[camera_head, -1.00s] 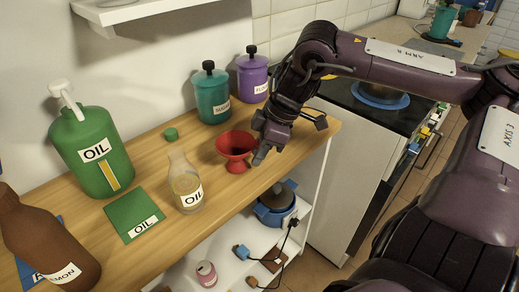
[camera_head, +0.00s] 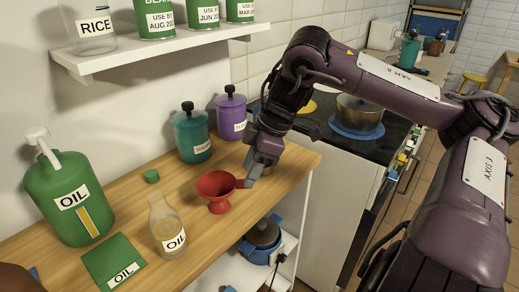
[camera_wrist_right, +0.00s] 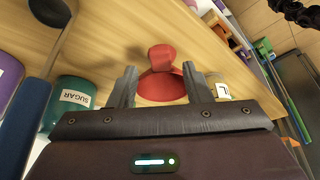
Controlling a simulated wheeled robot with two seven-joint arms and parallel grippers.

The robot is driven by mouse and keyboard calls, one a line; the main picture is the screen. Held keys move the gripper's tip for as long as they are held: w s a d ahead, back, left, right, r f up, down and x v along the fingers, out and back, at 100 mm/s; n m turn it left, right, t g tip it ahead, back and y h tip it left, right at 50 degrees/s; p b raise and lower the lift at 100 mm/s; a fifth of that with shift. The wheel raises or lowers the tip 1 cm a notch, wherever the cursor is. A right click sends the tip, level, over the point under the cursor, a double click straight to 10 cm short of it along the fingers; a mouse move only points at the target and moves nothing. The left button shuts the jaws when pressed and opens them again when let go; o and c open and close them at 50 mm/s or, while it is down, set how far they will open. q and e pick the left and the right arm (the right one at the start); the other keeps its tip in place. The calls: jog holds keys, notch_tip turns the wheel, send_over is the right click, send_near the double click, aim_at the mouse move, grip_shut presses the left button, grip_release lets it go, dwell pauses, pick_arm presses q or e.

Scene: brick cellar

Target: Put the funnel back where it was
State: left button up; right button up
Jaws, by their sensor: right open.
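The red funnel (camera_head: 217,190) stands on the wooden counter with its wide mouth up, just right of the clear oil bottle (camera_head: 167,230). My right gripper (camera_head: 250,180) is close to the funnel's right side, low over the counter. In the right wrist view the funnel (camera_wrist_right: 161,86) shows in the gap between and beyond the two spread fingers of the gripper (camera_wrist_right: 160,88). The fingers are open, and I cannot tell whether either touches it. A green square mat labelled OIL (camera_head: 112,258) lies left of the bottle. My left gripper is out of view.
A green oil jug (camera_head: 65,195) stands at the left. A small green cap (camera_head: 151,176) lies behind the bottle. Teal (camera_head: 192,135) and purple (camera_head: 231,115) canisters stand at the back. A stove with a pot (camera_head: 358,113) is beyond the counter's right end.

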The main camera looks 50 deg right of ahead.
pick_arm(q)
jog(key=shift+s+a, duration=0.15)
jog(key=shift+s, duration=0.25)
pick_arm(e)
jog(key=v, duration=0.5)
jog(key=shift+d+r, duration=0.1)
jog(key=shift+r, duration=0.05)
